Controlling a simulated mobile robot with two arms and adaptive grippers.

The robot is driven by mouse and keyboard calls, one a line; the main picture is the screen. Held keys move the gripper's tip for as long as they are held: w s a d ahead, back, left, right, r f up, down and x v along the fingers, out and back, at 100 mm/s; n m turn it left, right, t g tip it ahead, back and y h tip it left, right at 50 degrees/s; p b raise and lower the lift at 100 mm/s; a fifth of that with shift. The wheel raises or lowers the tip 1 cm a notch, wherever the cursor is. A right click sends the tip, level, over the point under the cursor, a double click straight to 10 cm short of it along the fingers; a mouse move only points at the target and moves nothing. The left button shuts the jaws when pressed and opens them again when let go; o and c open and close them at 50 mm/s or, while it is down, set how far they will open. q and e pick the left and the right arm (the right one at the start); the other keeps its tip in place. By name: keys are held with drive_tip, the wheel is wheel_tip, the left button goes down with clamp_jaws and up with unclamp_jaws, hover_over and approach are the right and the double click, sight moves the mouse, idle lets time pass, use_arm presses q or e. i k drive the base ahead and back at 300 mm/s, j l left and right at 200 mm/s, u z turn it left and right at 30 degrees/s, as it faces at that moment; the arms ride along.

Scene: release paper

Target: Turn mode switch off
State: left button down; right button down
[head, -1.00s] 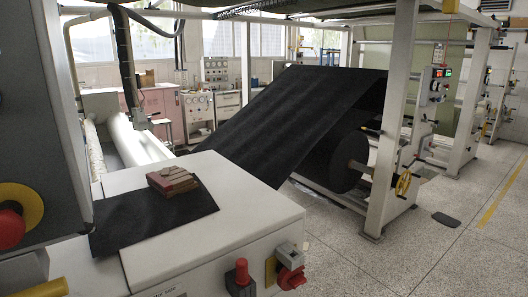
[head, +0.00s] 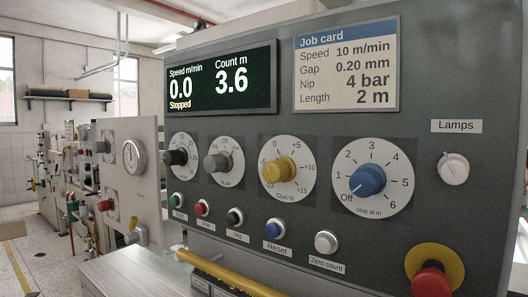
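The mode switch (head: 217,163) is a grey knob on a round white dial, in the upper left part of the dark control panel (head: 330,125) in the head view. A small "Mode" label sits under it. Neither of my grippers is in view.
A black knob (head: 176,157) is left of the mode switch, and yellow (head: 278,169) and blue (head: 367,180) knobs are right. Several push buttons line up below. A red emergency stop (head: 432,281) is at lower right. A yellow bar (head: 232,275) crosses in front of the panel's bottom.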

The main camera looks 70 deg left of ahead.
sight(222, 162)
drive_tip(key=l+u, duration=0.1)
drive_tip(key=u, duration=1.9)
drive_tip(key=i+l, duration=0.05)
